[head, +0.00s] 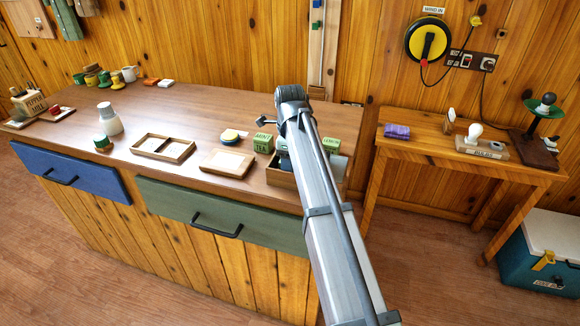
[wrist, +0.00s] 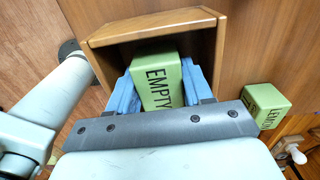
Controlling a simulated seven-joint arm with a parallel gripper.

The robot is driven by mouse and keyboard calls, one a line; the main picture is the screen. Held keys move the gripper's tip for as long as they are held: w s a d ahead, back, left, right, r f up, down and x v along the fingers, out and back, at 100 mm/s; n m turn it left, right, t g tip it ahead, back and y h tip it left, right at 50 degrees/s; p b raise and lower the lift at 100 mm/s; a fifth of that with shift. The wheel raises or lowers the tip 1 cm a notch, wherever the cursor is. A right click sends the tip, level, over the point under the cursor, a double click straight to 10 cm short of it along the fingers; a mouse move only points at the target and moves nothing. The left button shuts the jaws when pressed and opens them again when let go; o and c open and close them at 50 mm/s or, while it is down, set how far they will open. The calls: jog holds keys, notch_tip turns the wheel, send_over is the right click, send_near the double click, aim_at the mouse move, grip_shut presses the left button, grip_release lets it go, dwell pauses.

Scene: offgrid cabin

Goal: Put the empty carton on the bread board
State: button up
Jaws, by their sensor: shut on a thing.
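A green carton marked EMPTY (wrist: 161,80) stands inside an open wooden box (wrist: 150,28) in the wrist view. The blue fingers of my gripper (wrist: 168,95) lie on both sides of it, shut on it. In the head view the wooden box (head: 281,180) is at the counter's right front, and my arm hides the held carton and most of the gripper. A flat pale board (head: 227,162), which looks like the bread board, lies on the counter just left of the box.
A green tea carton (head: 263,143) stands behind the box; another green carton (head: 330,144) stands right of my arm and shows in the wrist view (wrist: 265,105).

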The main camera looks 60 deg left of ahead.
jog(key=r, duration=0.8)
jog(key=shift+s+a+r, duration=0.15)
jog(key=shift+s+r, duration=0.15)
jog(key=shift+s, duration=0.1)
jog(key=s+a+n, duration=0.2)
jog(key=s+a, duration=0.5)
jog(key=s, duration=0.5)
jog(key=m, duration=0.2)
send_near(227, 161)
jog(key=shift+f, duration=3)
jog(key=shift+f, duration=0.1)
jog(key=o, duration=1)
jog(key=shift+a, duration=0.1)
notch_tip(227, 161, up, 12)
